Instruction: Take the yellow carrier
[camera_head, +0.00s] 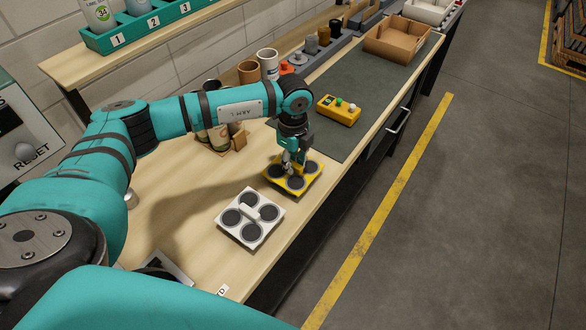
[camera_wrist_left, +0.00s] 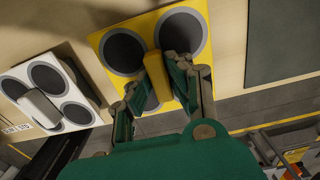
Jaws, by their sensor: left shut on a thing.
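The yellow carrier (camera_head: 312,183) is a flat plate with dark round pads and a raised handle, on the wooden workbench in the head view. My left gripper (camera_head: 288,165) is over its middle, pointing down. In the left wrist view, the left gripper (camera_wrist_left: 158,88) has its fingers on both sides of the yellow handle (camera_wrist_left: 157,66) and is shut on it. The yellow carrier also shows there (camera_wrist_left: 185,12), with its lower part hidden by the gripper. Whether the carrier touches the bench is hard to tell. My right gripper is in neither view.
A white carrier (camera_head: 262,238) with dark pads lies beside the yellow one, nearer me. A yellow button box (camera_head: 339,110) stands on the dark mat (camera_head: 365,75). A cardboard box (camera_head: 398,38) is at the far end. Cups (camera_head: 268,65) stand at the back. The bench edge is close on the right.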

